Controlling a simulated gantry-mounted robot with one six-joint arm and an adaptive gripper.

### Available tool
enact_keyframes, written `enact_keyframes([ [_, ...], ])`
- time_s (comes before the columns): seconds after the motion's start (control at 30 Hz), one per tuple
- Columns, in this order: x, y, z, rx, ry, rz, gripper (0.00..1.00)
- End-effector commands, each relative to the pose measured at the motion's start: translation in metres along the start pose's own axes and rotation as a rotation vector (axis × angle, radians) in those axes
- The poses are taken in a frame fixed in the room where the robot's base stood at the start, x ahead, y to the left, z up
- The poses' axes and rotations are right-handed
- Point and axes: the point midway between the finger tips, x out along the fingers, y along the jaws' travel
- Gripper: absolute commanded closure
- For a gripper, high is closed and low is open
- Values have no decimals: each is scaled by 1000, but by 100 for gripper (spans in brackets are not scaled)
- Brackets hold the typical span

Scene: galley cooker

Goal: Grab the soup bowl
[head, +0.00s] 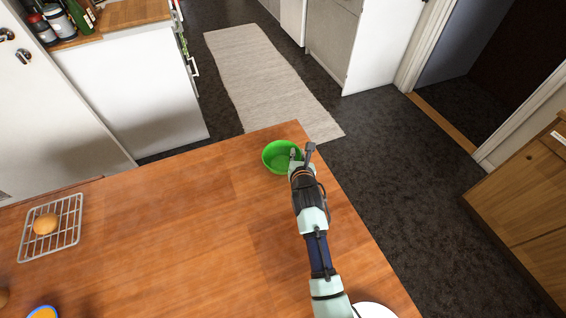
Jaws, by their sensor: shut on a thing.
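The soup bowl (275,164) is bright green and round, near the far right corner of the wooden counter in the head view. My gripper (301,155) is at the bowl's right side, shut on its rim, with one finger inside the bowl and the other outside. The bowl looks upright. I cannot tell whether its base touches the counter. My arm hides part of the bowl's right side.
The wooden counter (170,220) is mostly clear. A wire rack (66,243) with a brown egg-like item (45,224) lies at the left. A white plate (374,311) shows at the bottom, partly behind my arm. The counter's right edge drops to the dark floor.

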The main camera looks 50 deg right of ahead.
Motion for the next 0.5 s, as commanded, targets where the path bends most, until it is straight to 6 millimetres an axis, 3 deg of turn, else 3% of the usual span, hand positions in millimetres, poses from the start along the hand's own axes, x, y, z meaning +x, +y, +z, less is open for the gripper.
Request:
enact_keyframes([
  [0.3,-1,1,3,0,0,0,100],
  [0.37,-4,2,10,0,-1,0,100],
  [0.5,-17,8,42,0,-5,1,100],
])
